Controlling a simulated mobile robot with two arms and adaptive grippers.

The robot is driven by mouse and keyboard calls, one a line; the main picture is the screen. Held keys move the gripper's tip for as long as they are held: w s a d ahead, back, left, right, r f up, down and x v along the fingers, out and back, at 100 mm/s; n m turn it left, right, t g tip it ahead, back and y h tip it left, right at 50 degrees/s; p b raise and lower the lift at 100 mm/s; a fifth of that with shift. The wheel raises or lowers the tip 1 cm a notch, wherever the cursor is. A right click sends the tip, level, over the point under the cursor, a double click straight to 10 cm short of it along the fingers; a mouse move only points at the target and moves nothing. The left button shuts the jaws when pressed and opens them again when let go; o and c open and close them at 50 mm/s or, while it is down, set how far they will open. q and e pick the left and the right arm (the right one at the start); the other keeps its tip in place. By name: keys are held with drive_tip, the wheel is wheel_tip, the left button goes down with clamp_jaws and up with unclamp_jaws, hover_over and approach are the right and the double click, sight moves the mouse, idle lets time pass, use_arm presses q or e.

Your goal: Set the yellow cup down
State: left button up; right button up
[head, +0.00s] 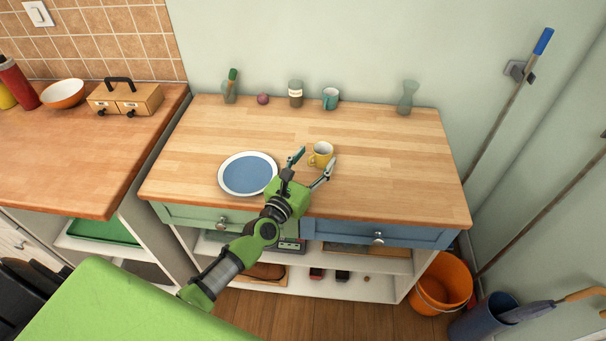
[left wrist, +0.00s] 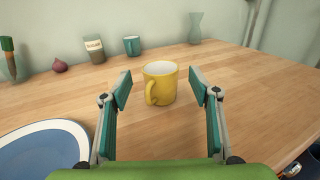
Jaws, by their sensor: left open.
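The yellow cup (head: 320,154) stands upright on the wooden counter top, right of the blue plate. My left gripper (head: 311,163) reaches in from the front left and is open, its fingers spread towards the cup. In the left wrist view the yellow cup (left wrist: 160,82) stands between and just beyond the open fingertips of my left gripper (left wrist: 167,90), with gaps on both sides. Its handle faces the camera, slightly left. My right gripper is not in view.
A blue plate with a white rim (head: 248,173) lies left of my left gripper. Along the back stand a glass vase (head: 408,98), a teal mug (head: 330,98), a jar (head: 295,94) and an onion (head: 263,99). The counter's right side is clear.

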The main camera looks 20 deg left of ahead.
use_arm(q)
drive_tip(key=s, duration=0.5)
drive_tip(key=s+a, duration=0.1)
drive_tip(key=s, duration=0.2)
drive_tip(key=shift+b, duration=0.4)
drive_tip(key=shift+w+d, duration=0.1)
